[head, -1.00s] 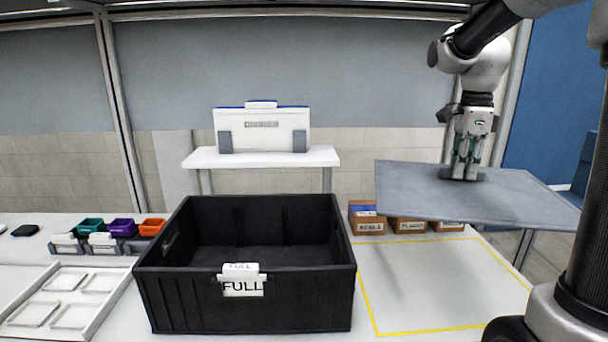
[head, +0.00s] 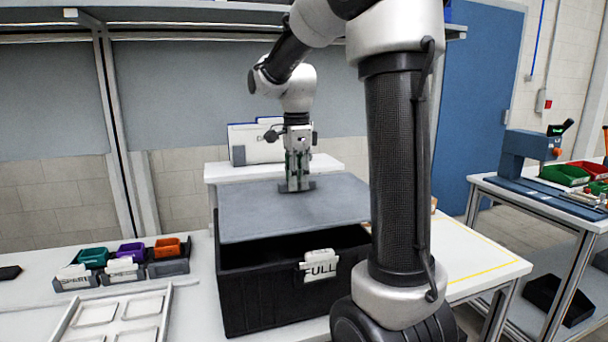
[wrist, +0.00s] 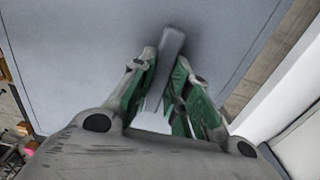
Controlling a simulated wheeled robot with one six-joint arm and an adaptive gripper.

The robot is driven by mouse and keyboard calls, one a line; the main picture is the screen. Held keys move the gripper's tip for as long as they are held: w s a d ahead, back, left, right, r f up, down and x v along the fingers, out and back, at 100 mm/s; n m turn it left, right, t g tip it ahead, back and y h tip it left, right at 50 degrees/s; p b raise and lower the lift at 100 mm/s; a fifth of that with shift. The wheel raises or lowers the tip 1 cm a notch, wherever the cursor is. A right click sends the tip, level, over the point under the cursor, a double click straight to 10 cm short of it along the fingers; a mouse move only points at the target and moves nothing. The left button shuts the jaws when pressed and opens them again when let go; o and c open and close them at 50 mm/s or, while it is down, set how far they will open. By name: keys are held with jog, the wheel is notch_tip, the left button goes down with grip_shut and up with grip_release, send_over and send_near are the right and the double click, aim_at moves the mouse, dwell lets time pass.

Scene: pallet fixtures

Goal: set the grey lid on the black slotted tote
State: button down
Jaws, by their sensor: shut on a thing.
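The grey lid (head: 255,220) is a flat sheet held above the black slotted tote (head: 262,295), covering much of its opening in the head view. A dark gap shows between the lid's front edge and the tote's front wall. My gripper (head: 296,186) is shut on the lid's raised handle, pointing down. The wrist view shows the handle (wrist: 170,55) between my green-padded fingers (wrist: 165,85), with the lid (wrist: 70,50) spread out behind it. A white FULL tag (head: 319,266) hangs on the tote's front wall. My arm hides the tote's right end.
Teal, purple and orange bins (head: 132,252) stand left of the tote. A white tray with compartments (head: 112,318) lies at the front left. A white case (head: 250,145) stands on a small table behind. A yellow-outlined area (head: 465,250) is at the right.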

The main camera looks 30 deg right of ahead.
aim_at(291, 195)
jog(key=f, duration=0.1)
jog(key=a+f, duration=0.1)
jog(key=shift+w+a+f, duration=0.15)
jog(key=shift+w+f, duration=0.2)
jog(key=shift+f, duration=1)
jog(key=shift+f, duration=0.65)
dwell(0.5)
jog(key=c, duration=1.3)
grip_release()
notch_tip(291, 195, up, 12)
